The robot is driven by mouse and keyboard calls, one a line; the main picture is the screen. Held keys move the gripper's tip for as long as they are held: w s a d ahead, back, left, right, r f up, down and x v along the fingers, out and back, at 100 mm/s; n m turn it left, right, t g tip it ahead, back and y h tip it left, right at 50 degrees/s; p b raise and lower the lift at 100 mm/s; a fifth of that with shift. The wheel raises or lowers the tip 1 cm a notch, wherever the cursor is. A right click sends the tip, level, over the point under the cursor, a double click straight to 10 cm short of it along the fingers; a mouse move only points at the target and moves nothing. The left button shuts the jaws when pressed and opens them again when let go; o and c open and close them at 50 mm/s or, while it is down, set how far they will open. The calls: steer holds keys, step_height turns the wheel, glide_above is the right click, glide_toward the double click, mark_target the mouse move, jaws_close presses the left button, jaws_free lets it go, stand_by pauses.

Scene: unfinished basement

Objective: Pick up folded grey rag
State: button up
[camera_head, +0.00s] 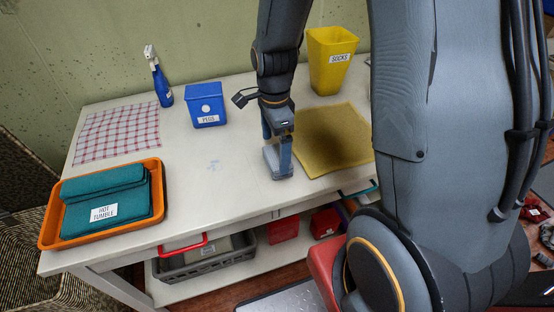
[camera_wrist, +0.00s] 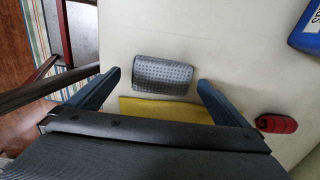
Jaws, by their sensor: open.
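The folded grey rag (camera_wrist: 163,76) is a small grey, dotted pad lying on the white table. In the wrist view it lies between my two fingers, with a gap on each side. My gripper (camera_wrist: 158,80) is open and points down over it. In the head view my gripper (camera_head: 278,160) is low over the table, just left of the yellow cloth. There the rag (camera_head: 270,159) shows only in part, behind a finger.
A yellow cloth (camera_head: 338,137) lies right beside my gripper. A blue bin (camera_head: 206,107), spray bottle (camera_head: 162,86), checked cloth (camera_head: 117,131) and orange tray (camera_head: 158,196) stand left. A yellow bin (camera_head: 331,62) is behind. A red object (camera_wrist: 277,124) lies to the right in the wrist view.

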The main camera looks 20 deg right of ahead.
mark_target(275, 156)
steer(key=shift+w+f+p, duration=0.15)
steer(key=shift+f+p, duration=0.3)
steer(key=shift+f, duration=1.75)
steer(key=c, duration=1)
steer(key=shift+r, duration=0.15)
step_height(275, 156, up, 10)
steer(key=shift+f+b, duration=0.1)
steer(key=shift+b, duration=0.6)
